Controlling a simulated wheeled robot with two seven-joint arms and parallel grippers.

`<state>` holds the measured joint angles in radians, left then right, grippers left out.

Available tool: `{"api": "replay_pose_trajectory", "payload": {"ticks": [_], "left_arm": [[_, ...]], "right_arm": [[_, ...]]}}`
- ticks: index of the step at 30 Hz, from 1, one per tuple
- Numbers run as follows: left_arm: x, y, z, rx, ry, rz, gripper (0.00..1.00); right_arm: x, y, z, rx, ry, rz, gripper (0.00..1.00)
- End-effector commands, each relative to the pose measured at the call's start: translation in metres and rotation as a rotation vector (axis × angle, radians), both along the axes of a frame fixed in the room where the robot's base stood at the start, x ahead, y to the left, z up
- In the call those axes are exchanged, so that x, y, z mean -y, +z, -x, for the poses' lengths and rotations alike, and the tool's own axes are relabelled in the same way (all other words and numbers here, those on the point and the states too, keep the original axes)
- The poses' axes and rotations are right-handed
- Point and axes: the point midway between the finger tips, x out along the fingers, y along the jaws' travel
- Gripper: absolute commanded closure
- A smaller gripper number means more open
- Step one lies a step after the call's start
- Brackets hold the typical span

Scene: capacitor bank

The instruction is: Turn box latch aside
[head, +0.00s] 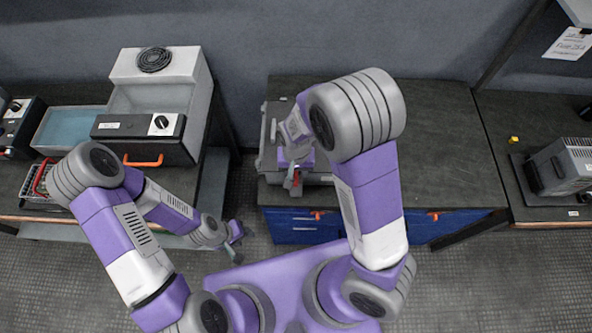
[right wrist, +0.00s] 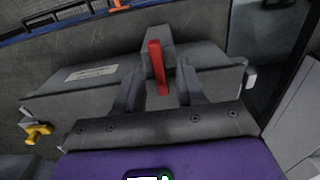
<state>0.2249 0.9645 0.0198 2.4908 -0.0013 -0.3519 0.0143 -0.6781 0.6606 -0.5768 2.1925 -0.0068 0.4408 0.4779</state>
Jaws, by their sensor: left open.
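A grey box (head: 268,158) sits at the left end of the middle dark bench, partly hidden by my right arm. In the right wrist view the box (right wrist: 85,85) has a pale label on its face, and a red latch (right wrist: 158,68) stands roughly upright at its middle. My right gripper (right wrist: 159,88) is open, with one finger on each side of the latch and visible gaps on both sides. In the head view my right gripper (head: 295,178) is over the box's front edge, partly hidden. My left gripper (head: 235,234) is open and empty, low over the gap between benches.
Blue drawers (head: 300,226) with orange handles are under the middle bench. A white and black device (head: 150,124) and a blue tray (head: 66,128) are on the left bench. A grey finned unit (head: 563,165) is on the right bench. The middle bench top right of my arm is clear.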

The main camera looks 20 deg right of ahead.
Motion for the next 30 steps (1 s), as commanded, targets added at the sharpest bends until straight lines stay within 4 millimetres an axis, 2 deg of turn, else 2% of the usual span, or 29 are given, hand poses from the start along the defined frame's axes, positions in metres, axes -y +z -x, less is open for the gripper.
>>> {"api": "replay_pose_trajectory", "payload": {"ticks": [1, 6, 8, 20, 30], "left_arm": [[0.0, 0.0001, -0.0001, 0.0, 0.0, 0.0, 0.57], [0.0, 0.0001, -0.0002, 0.0, 0.0, 0.0, 0.57], [-0.0001, 0.0001, -0.0002, 0.0, 0.0, 0.0, 0.57], [0.0, 0.0005, -0.0002, 0.0, 0.0, 0.0, 0.57], [0.0, 0.0022, -0.0001, 0.0, 0.0, 0.0, 0.57]], "right_arm": [[0.0, 0.0001, 0.0, 0.0, 0.0, 0.0, 0.67], [0.0, 0.0002, -0.0001, 0.0, 0.0, 0.0, 0.93], [0.0001, 0.0003, -0.0001, 0.0, 0.0, 0.0, 1.0], [0.0001, 0.0005, -0.0001, 0.0, 0.039, -0.001, 1.0], [0.0002, 0.0007, -0.0002, -0.001, 0.261, -0.002, 1.0]]}}
